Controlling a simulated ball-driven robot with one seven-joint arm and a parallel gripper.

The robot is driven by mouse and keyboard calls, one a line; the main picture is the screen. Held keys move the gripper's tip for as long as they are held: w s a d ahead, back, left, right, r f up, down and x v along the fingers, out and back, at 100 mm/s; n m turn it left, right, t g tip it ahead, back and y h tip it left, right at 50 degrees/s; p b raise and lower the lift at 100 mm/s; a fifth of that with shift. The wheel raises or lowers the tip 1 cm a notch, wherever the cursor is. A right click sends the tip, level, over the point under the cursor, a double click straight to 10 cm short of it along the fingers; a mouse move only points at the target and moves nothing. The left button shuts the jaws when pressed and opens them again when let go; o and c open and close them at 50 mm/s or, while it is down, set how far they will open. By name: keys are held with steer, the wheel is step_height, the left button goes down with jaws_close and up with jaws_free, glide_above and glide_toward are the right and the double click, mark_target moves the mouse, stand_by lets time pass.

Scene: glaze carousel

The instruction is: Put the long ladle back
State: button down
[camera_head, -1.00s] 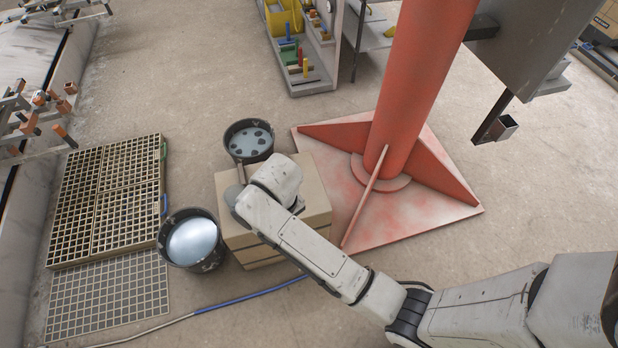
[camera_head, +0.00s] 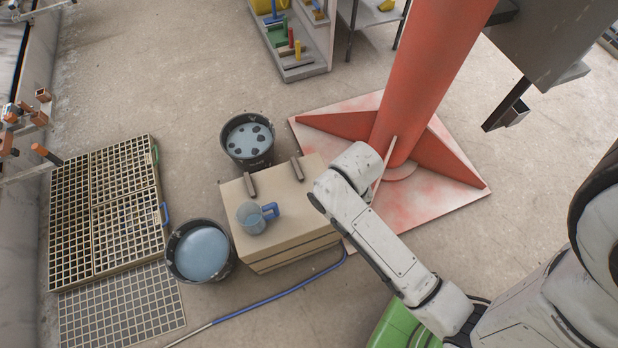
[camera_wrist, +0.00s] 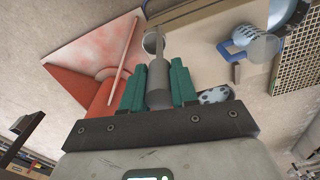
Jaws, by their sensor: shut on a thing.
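My gripper (camera_wrist: 158,78) is shut on a grey cylindrical handle in the wrist view. This is the long ladle (camera_wrist: 158,97), which runs away from the fingers and ends in a small round cup. In the head view my arm's wrist hangs just right of a tan box, and it hides the fingers and the ladle. Two dark rests, a left one (camera_head: 250,184) and a right one (camera_head: 297,169), stand on top of the box (camera_head: 285,208) with nothing lying on them.
A clear jug (camera_head: 251,218) with a blue handle stands on the box. A bucket with dark spots (camera_head: 248,140) stands behind it, another bucket (camera_head: 200,252) to its left. An orange column (camera_head: 425,75) with a wide base and a leaning rod rises at right. Grates lie left.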

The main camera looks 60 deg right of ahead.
steer(key=w+d+f, duration=0.6)
steer(key=w+f, duration=0.6)
steer(key=shift+d+f+b, duration=0.2)
steer(key=shift+f+b, duration=0.15)
steer(key=shift+b, duration=0.05)
steer(key=shift+f, duration=0.2)
steer(key=c, duration=0.9)
jaws_free()
steer(key=shift+o, duration=0.2)
steer(key=shift+r, duration=0.1)
